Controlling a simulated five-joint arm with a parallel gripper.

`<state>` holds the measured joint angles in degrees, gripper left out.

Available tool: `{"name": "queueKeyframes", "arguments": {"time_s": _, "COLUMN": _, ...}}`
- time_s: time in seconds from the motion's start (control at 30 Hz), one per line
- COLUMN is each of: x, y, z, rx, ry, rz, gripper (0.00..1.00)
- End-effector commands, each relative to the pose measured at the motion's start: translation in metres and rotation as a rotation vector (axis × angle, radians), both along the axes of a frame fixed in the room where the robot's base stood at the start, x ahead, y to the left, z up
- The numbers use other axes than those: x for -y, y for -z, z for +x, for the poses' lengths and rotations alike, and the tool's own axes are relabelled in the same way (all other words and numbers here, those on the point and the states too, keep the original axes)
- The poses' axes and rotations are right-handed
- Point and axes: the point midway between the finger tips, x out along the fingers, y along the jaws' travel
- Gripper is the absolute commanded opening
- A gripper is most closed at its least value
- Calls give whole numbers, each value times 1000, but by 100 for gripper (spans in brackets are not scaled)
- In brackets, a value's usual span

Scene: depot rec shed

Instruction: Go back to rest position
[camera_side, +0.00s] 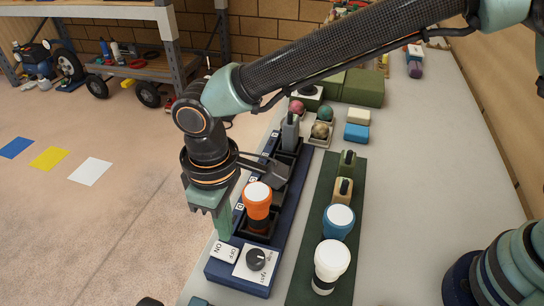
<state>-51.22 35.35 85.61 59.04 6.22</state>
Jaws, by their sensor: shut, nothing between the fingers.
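My gripper (221,228) points down with green fingers, shut and empty. It is at the left edge of the dark blue panel (236,275), close beside an ON/OFF plate (224,252). From this angle I cannot tell whether it touches the panel. An orange cylinder with a white top (258,205) stands in a dark square socket on the panel, to the right of my gripper. My arm reaches in from the upper right. My wrist hides part of the panel.
The panel also carries a black dial (256,260) and a grey upright piece (290,132). A green strip (300,284) holds a white-topped blue cylinder (338,222), a white one (331,260) and small blocks. Balls, blocks and green boxes (363,87) stand behind.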

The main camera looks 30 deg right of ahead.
Motion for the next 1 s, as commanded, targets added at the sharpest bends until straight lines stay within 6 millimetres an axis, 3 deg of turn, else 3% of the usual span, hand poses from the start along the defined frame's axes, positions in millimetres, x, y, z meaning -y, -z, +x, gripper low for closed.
{"name": "queueKeyframes", "arguments": {"time_s": 0.57, "x": 6, "y": -16, "z": 4, "rx": 5, "ry": 13, "rz": 6, "gripper": 0}}
{"name": "queueKeyframes", "arguments": {"time_s": 0.67, "x": 25, "y": -31, "z": 16, "rx": 21, "ry": 54, "rz": 25, "gripper": 0}}
{"name": "queueKeyframes", "arguments": {"time_s": 0.77, "x": 58, "y": -55, "z": 33, "rx": 52, "ry": 119, "rz": 56, "gripper": 0}}
{"name": "queueKeyframes", "arguments": {"time_s": 1.0, "x": 156, "y": -106, "z": 53, "rx": 144, "ry": 300, "rz": 123, "gripper": 0}}
